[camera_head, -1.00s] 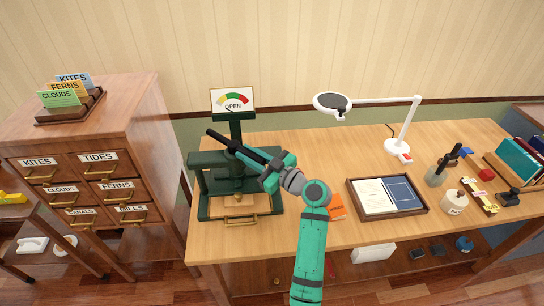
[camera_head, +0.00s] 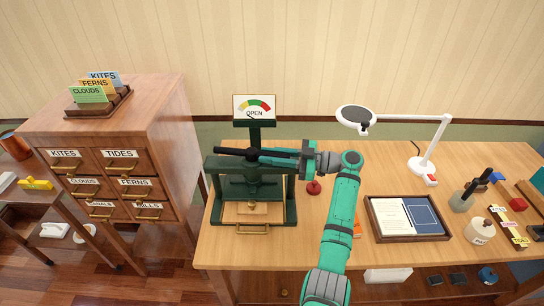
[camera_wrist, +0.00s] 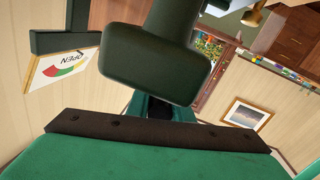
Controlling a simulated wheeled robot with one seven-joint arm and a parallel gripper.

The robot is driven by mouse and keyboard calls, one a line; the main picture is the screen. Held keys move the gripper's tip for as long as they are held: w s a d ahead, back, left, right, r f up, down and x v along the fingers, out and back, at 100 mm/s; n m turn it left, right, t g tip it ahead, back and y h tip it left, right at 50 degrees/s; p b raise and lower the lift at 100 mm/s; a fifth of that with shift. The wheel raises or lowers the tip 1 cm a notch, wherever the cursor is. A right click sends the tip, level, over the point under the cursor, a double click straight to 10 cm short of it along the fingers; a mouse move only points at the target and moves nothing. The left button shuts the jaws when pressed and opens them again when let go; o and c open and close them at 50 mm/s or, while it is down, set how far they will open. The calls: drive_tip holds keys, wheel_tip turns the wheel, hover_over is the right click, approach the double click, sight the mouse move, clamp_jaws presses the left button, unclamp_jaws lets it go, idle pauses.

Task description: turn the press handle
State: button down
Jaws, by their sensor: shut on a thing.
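The dark green press (camera_head: 288,190) stands on the left end of the wooden bench, with a wooden drawer or board (camera_head: 240,212) at its base. Its black handle bar (camera_head: 232,151) lies roughly level across the top. The dial sign above it (camera_head: 254,106) reads OPEN; the sign also shows tilted in the wrist view (camera_wrist: 62,70). My gripper (camera_head: 292,158) is at the right end of the handle and shut on it. In the wrist view a dark green block-like part (camera_wrist: 150,62) fills the middle, close to the jaws; the exact grip is hidden there.
Right of the press are a red stamp-like object (camera_head: 313,187), a wooden tray (camera_head: 408,237) with papers, a white lamp (camera_head: 421,166) and small desk items. A wooden card cabinet (camera_head: 165,120) stands left. Bare bench top lies in front of the tray.

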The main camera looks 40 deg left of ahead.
drive_tip(key=shift+a+f+g, duration=0.15)
drive_tip(key=shift+f+g, duration=0.05)
drive_tip(key=shift+g, duration=0.1)
drive_tip(key=c, duration=1.6)
unclamp_jaws()
drive_tip(key=shift+w+r, duration=0.1)
drive_tip(key=shift+w+d, duration=0.3)
drive_tip(key=shift+d, duration=0.25)
drive_tip(key=v, duration=0.8)
drive_tip(key=shift+w, duration=0.1)
drive_tip(key=shift+w+d, duration=0.25)
drive_tip(key=shift+d, duration=0.4)
